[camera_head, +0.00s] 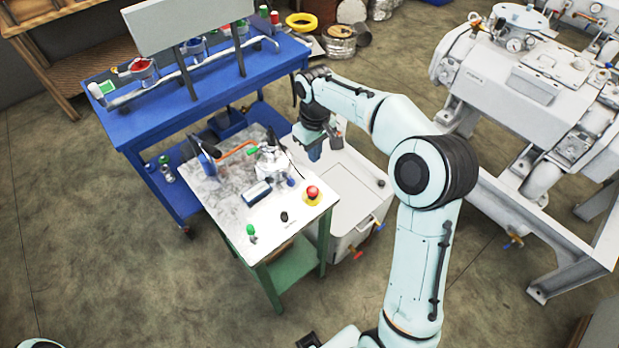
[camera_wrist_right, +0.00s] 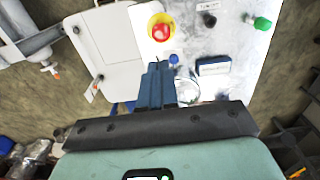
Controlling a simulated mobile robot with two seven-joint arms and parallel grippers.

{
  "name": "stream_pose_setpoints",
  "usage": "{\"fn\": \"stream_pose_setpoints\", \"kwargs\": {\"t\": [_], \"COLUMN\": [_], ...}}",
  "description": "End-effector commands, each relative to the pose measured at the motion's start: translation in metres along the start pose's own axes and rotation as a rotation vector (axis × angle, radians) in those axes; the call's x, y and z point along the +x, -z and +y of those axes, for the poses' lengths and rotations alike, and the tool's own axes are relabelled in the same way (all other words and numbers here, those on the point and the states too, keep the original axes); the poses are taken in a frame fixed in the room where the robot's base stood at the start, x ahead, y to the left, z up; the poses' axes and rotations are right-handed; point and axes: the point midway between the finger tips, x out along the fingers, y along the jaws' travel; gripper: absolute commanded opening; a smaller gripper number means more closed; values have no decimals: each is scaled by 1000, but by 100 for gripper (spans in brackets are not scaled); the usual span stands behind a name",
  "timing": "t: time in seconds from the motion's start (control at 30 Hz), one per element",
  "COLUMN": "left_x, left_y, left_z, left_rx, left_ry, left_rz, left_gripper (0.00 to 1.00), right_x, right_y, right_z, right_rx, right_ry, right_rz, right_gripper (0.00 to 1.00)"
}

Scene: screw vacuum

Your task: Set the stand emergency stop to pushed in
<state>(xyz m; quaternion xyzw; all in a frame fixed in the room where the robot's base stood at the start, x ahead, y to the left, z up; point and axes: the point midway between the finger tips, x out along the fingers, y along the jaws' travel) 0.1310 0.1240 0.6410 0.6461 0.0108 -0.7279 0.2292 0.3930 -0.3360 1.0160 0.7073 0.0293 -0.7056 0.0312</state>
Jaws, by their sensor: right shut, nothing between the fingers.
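The emergency stop (camera_head: 312,193) is a red mushroom button on a yellow base. It sits near the right edge of the light top of the small green-framed stand (camera_head: 228,212). In the right wrist view, the red button (camera_wrist_right: 160,31) lies beyond the fingertips, with a visible gap in the picture. Whether it is pushed in cannot be told. My right gripper (camera_head: 315,157) points down near the stand's back right edge, behind the button in the head view. Its blue fingers (camera_wrist_right: 157,68) are together and empty. My left gripper is not in view.
A small display box (camera_head: 257,193), a black knob (camera_head: 284,216) and a green-topped part (camera_head: 251,232) are on the stand. A metal apparatus (camera_head: 272,163) stands near the right gripper. A pale cabinet (camera_head: 345,200) is close on the right, and a blue bench (camera_head: 150,125) is behind.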

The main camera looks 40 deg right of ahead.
Motion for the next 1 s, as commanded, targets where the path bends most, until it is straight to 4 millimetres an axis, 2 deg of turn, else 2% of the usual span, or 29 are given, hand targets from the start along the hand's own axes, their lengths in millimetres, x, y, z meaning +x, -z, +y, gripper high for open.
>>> {"fn": "stream_pose_setpoints", "kwargs": {"t": [0.2, 0.33, 0.73, 1.0], "left_x": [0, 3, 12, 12], "left_y": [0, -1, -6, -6], "left_z": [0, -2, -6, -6], "left_rx": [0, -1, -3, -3], "left_ry": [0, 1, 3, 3], "left_rz": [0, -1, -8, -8], "left_gripper": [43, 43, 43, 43], "right_x": [4, 17, 100, 135], "right_y": [0, 0, -1, 0], "right_z": [-1, -1, -1, -1], "right_rx": [0, 0, 1, 0], "right_ry": [2, 3, 5, 3], "right_rz": [-1, -4, -5, -1], "right_gripper": [0, 0, 0, 0]}}
